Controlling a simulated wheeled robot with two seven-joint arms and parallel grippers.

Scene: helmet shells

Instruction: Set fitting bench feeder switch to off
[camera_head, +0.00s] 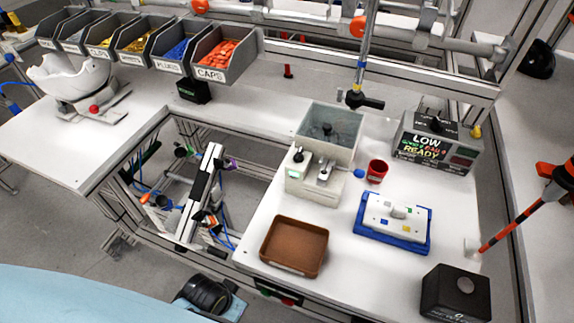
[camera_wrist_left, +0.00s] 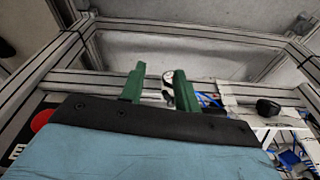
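The feeder (camera_head: 313,183) is a beige box with a clear-walled hopper (camera_head: 329,133) on top, standing on the white bench right of the frame opening. Its front carries a dark knob (camera_head: 298,157) and a small metal lever-like part (camera_head: 325,171). I cannot tell which is the switch or how it is set. A blue-tipped spout (camera_head: 359,173) points right. In the left wrist view, my left gripper (camera_wrist_left: 158,88) has two green fingers apart with nothing held between them. It is away from the feeder, which that view does not show. My right gripper is in neither view.
A brown tray (camera_head: 293,247), red cup (camera_head: 376,171), blue-edged fixture (camera_head: 393,223), black box (camera_head: 456,294) and display unit (camera_head: 436,147) surround the feeder. Labelled bins (camera_head: 222,55) hang at the back. A white shell (camera_head: 68,76) sits on the left bench.

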